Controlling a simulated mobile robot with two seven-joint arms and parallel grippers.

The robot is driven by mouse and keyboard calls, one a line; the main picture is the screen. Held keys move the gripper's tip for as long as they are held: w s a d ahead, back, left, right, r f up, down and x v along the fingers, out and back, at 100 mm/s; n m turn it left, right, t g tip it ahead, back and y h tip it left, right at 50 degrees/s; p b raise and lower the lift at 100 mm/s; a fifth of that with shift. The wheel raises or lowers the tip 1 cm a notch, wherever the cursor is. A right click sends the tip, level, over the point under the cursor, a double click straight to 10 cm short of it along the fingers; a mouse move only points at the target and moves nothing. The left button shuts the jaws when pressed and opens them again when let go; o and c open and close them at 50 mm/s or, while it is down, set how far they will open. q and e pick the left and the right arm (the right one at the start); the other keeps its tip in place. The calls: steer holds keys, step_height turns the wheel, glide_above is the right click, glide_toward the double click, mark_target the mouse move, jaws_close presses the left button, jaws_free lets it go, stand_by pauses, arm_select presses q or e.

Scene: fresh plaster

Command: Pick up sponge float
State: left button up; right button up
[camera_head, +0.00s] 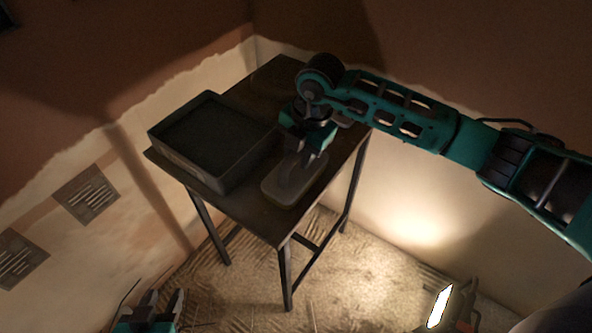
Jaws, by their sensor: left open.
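The sponge float (277,192) is a pale rounded-rectangular pad with a darker raised handle. It lies near the front corner of a dark table (250,211). My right gripper (303,155) reaches down from above at the float's handle. Its fingers overlap the handle, and I cannot tell whether they are closed on it. My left gripper (164,300) is low at the bottom left edge, below and apart from the table. It is open and empty, with its fingers pointing up.
A dark, shallow rectangular tray (222,178) stands on the table's left part, close to the float. Walls with patchy plaster meet behind the table. A lit work lamp (440,305) stands on the floor at the lower right.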

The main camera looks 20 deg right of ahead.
jaws_close()
steer(key=shift+r, duration=0.2)
stand_by(0.3)
steer(key=shift+r, duration=0.3)
step_height(320, 180, up, 19)
steer(key=p, duration=0.1)
